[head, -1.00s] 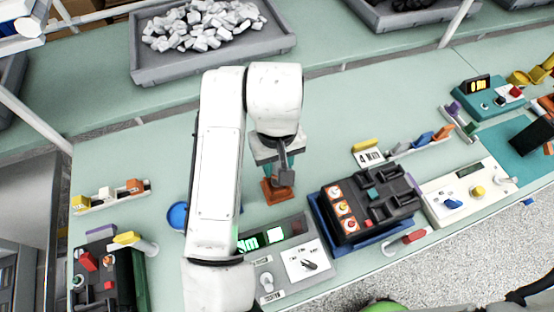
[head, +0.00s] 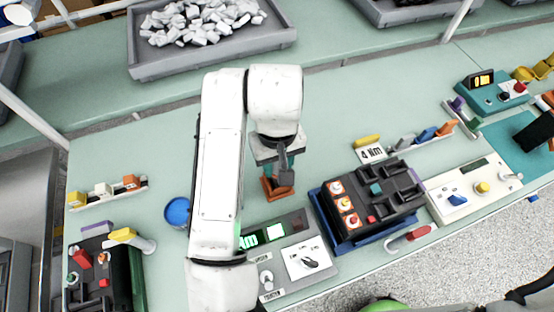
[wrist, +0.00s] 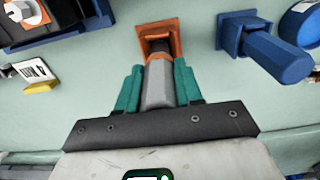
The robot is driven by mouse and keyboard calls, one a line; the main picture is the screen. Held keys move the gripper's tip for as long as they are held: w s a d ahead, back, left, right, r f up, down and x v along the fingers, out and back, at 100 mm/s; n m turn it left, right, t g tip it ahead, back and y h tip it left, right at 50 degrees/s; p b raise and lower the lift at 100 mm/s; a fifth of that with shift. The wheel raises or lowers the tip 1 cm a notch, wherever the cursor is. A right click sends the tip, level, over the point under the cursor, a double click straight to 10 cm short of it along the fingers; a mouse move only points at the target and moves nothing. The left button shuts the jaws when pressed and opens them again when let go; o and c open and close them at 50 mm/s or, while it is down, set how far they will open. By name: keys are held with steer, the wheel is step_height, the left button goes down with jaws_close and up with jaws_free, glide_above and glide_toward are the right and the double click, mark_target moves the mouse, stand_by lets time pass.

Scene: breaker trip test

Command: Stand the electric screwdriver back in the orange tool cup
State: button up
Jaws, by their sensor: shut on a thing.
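The electric screwdriver shows in the wrist view as a grey body (wrist: 158,85) with a darker end. My gripper (wrist: 158,90) has teal fingers shut on its two sides. The orange tool cup (wrist: 174,27) is straight ahead of the fingers. The screwdriver's dark end lies within the cup's outline, at or inside its mouth; how deep I cannot tell. In the head view my gripper (head: 279,172) is right above the orange cup (head: 271,190) on the green bench, and partly hides it.
A blue holder with a blue faceted tool (wrist: 275,54) stands close to the right of the cup in the wrist view. A grey panel with a green display (head: 290,262) and a black breaker unit (head: 372,205) are near. The bench behind the cup is clear.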

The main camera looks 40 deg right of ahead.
steer(key=shift+f+b, duration=0.8)
steer(key=shift+f, duration=0.35)
steer(key=o, duration=1.1)
steer(key=shift+r, duration=0.1)
step_height(320, 180, up, 11)
steer(key=shift+f+p, duration=0.15)
steer(key=shift+p, duration=0.5)
